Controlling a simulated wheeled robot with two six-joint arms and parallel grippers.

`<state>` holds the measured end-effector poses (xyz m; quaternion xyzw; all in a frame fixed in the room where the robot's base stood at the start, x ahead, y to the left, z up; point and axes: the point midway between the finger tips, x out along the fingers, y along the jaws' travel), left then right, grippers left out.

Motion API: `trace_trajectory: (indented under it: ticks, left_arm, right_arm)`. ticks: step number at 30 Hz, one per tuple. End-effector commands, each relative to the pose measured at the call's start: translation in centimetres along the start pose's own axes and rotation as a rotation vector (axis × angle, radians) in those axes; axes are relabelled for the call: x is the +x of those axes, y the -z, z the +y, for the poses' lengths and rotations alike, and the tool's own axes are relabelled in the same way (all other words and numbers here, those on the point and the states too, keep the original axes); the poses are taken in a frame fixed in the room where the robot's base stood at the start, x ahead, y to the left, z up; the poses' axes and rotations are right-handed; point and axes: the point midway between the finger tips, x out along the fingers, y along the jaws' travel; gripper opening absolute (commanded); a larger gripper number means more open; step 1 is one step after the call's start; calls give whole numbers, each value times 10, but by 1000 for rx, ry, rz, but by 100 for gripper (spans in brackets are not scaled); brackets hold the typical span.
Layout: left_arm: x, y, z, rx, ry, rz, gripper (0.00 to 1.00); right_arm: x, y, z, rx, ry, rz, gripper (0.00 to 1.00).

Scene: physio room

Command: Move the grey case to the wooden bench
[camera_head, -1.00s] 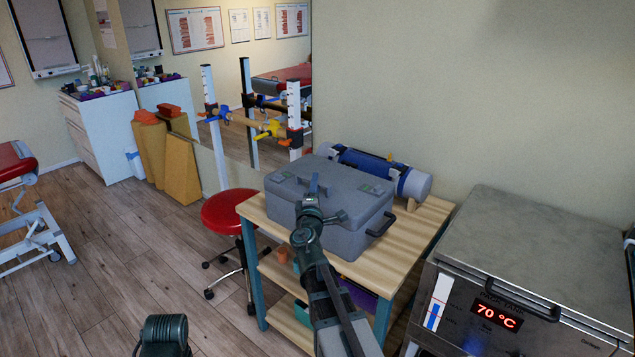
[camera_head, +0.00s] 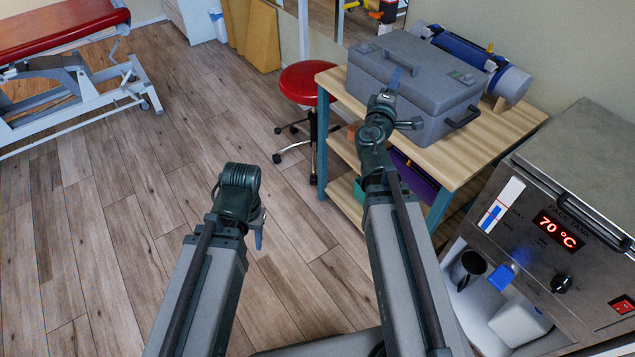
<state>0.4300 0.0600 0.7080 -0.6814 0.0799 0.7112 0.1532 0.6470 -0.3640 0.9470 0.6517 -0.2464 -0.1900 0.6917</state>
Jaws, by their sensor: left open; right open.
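The grey case (camera_head: 425,70), a closed hard box with a top handle and a dark side handle, sits upright on a wooden-topped table (camera_head: 490,145) with teal legs and lower shelves. No separate wooden bench shows, and I cannot tell if this table is it. My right gripper (camera_head: 400,105) is open in front of the case's near face and hides part of it. I cannot tell whether it touches the case. My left gripper (camera_head: 257,222) is open and empty over the floor, left of the table.
A blue and grey roll (camera_head: 505,75) lies behind the case. A red stool (camera_head: 300,82) stands left of the table. A steel tank (camera_head: 570,180) showing 70 °C stands at right. A red treatment couch (camera_head: 65,30) is at upper left. The wooden floor (camera_head: 120,220) between is clear.

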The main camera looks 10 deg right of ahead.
Motion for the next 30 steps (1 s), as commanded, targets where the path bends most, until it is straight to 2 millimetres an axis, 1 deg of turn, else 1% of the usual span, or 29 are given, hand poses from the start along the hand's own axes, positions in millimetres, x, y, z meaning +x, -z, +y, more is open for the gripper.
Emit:
trace_trajectory:
  ticks: [2, 4, 5, 8, 9, 11, 12, 14, 15, 17, 18, 21, 24, 27, 30]
  left_arm:
    - [0, 0, 0, 0, 0, 0, 45]
    - [0, 0, 0, 0, 0, 0, 45]
    - [0, 0, 0, 0, 0, 0, 45]
    - [0, 0, 0, 0, 0, 0, 45]
    - [0, 0, 0, 0, 0, 0, 45]
    - [0, 0, 0, 0, 0, 0, 45]
    - [0, 0, 0, 0, 0, 0, 45]
    - [0, 0, 0, 0, 0, 0, 45]
    - [0, 0, 0, 0, 0, 0, 45]
    - [0, 0, 0, 0, 0, 0, 45]
    - [0, 0, 0, 0, 0, 0, 45]
    - [0, 0, 0, 0, 0, 0, 45]
    - [0, 0, 0, 0, 0, 0, 45]
    - [0, 0, 0, 0, 0, 0, 45]
    - [0, 0, 0, 0, 0, 0, 45]
  right_arm:
    - [-8, 4, -8, 80, 39, -40, 41]
    - [-21, 7, -23, 184, 108, -101, 41]
    - [-28, 9, -32, 232, 149, -133, 41]
    - [-61, 20, -72, 376, 326, -241, 41]
    - [-78, 27, -89, 422, 408, -281, 41]
    - [-107, 40, -116, 476, 545, -338, 41]
    - [-130, 49, -133, 503, 642, -374, 41]
    - [-167, 64, -156, 527, 793, -421, 41]
    - [-193, 74, -169, 532, 894, -447, 41]
    - [-232, 88, -184, 529, 1039, -480, 41]
    - [-256, 96, -191, 519, 1128, -496, 41]
    - [-310, 111, -200, 480, 1318, -524, 41]
    - [-348, 119, -202, 441, 1448, -537, 41]
    - [-369, 123, -202, 415, 1519, -542, 41]
    - [-376, 124, -201, 406, 1544, -544, 41]
